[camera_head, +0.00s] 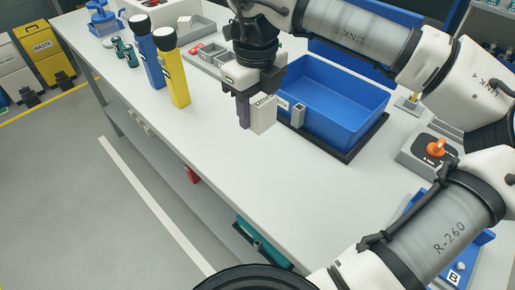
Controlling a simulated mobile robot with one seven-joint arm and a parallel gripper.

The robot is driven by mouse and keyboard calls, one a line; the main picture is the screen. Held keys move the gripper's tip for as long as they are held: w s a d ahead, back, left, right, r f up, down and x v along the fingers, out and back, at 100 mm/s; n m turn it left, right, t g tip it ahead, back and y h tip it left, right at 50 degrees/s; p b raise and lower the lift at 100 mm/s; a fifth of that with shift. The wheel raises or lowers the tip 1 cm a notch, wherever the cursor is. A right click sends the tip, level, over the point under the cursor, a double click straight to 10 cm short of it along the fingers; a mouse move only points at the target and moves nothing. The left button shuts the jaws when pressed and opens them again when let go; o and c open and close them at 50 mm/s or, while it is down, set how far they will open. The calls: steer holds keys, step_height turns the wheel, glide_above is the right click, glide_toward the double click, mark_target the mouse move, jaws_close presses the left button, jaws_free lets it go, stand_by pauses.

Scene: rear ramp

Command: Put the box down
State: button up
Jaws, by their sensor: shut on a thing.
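A small pale box (264,118) with dark lettering on its side hangs under my gripper (249,107). My gripper is shut on the box, with a purple-grey finger on its left side. The box appears to be above the white table (215,150), just left of the blue bin. I cannot tell how large the gap between the box and the table is. The gripper body hides the top of the box.
A blue bin (345,118) stands on a dark base right of the box. A blue flashlight (144,52) and a yellow flashlight (173,68) stand upright at left. A grey control box with an orange knob (437,147) sits at right. The table's front middle is clear.

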mark_target(256, 161)
step_height(256, 161, down, 12)
steer(key=shift+f+p, duration=0.1)
steer(key=shift+p, duration=0.7)
steer(key=shift+f, duration=0.15)
steer(key=o, duration=1)
step_height(256, 161, up, 12)
steer(key=shift+r+b, duration=0.15)
steer(key=shift+b, duration=0.7)
steer(key=shift+r, duration=0.1)
